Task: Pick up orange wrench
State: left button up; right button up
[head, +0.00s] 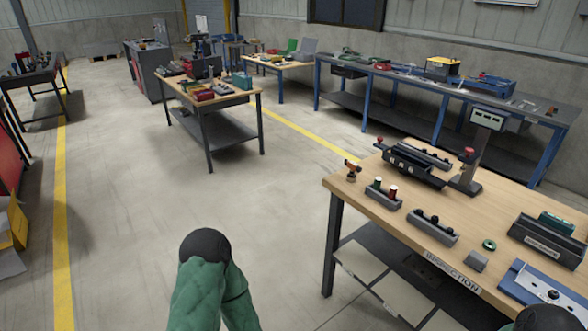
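I cannot make out an orange wrench for certain in the head view. A small orange-brown object (352,168) stands at the left corner of the inspection table (334,183), but its shape does not read clearly as a wrench. A tiny orange spot (551,110) shows at the right end of the long back bench, too small to identify. Part of my green-sleeved arm (205,285) rises at the bottom centre, and a dark rounded part shows at the bottom right. Neither of my grippers is visible.
The inspection table carries grey fixtures (432,228), a dark device (415,165) and a blue tray (545,285). A wooden table (245,97) with red boxes stands farther back. A long blue-legged bench (395,74) lines the wall. Open floor (130,190) lies to the left.

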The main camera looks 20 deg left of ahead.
aim_at(351, 178)
jog(key=u, duration=0.15)
jog(key=z, duration=1.9)
jog(key=u, duration=1.9)
jog(key=i+j+u, duration=0.1)
jog(key=i+j, duration=0.2)
jog(key=i, duration=0.15)
jog(key=i+j, duration=0.25)
jog(key=i, duration=0.25)
jog(key=i+j+u, duration=0.15)
jog(key=i, duration=0.3)
jog(key=j, duration=0.1)
